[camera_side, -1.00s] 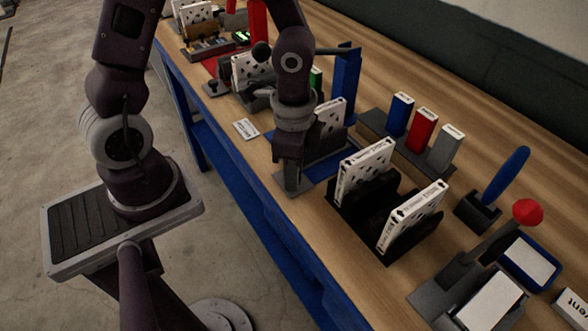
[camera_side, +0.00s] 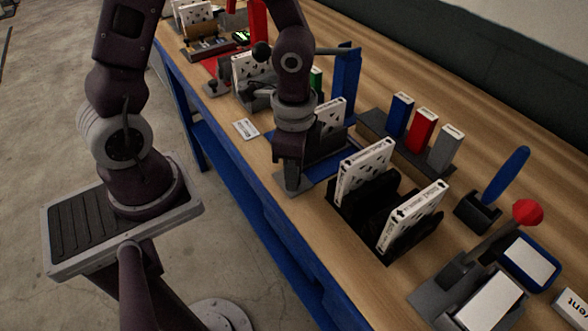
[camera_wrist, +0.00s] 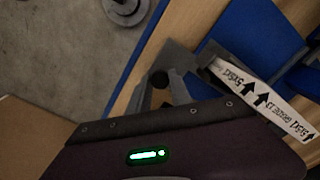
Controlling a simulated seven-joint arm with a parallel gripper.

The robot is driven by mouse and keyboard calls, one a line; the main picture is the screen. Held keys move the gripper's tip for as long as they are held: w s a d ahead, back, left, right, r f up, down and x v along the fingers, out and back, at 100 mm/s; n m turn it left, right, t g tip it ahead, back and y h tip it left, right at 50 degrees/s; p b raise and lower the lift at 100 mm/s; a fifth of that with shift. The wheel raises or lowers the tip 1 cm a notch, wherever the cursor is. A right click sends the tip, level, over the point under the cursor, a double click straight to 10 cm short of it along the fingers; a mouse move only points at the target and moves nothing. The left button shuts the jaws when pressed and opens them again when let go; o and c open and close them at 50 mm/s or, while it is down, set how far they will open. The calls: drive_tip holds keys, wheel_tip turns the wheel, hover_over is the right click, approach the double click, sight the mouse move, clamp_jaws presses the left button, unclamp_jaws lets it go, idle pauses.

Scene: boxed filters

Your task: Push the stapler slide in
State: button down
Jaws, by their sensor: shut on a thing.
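The stapler has a tall blue post (camera_side: 346,88) with an arm at its top, and a blue base (camera_side: 334,159) on the bench. A white printed filter box (camera_side: 332,113) stands at the stapler; its printed edge shows in the wrist view (camera_wrist: 262,97). A grey slide plate (camera_wrist: 180,62) lies at the bench's front side, with a black knob (camera_wrist: 159,79) on it. My gripper (camera_side: 291,182) points down at the slide, in front of the post. In the wrist view my gripper (camera_wrist: 163,96) is shut around the knob. The contact is partly hidden in the side view.
A black rack (camera_side: 372,200) with two filter boxes stands to the right. Blue, red and grey blocks (camera_side: 421,132) stand behind it. A red-knobbed lever device (camera_side: 470,255) is at the far right. A small white label (camera_side: 246,129) lies left of my gripper.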

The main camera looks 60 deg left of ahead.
drive_tip(key=shift+a, duration=0.1)
drive_tip(key=a, duration=0.7)
drive_tip(key=shift+w+a, duration=0.1)
drive_tip(key=shift+a, duration=0.25)
drive_tip(key=c, duration=1.2)
unclamp_jaws()
drive_tip(key=shift+o, duration=0.2)
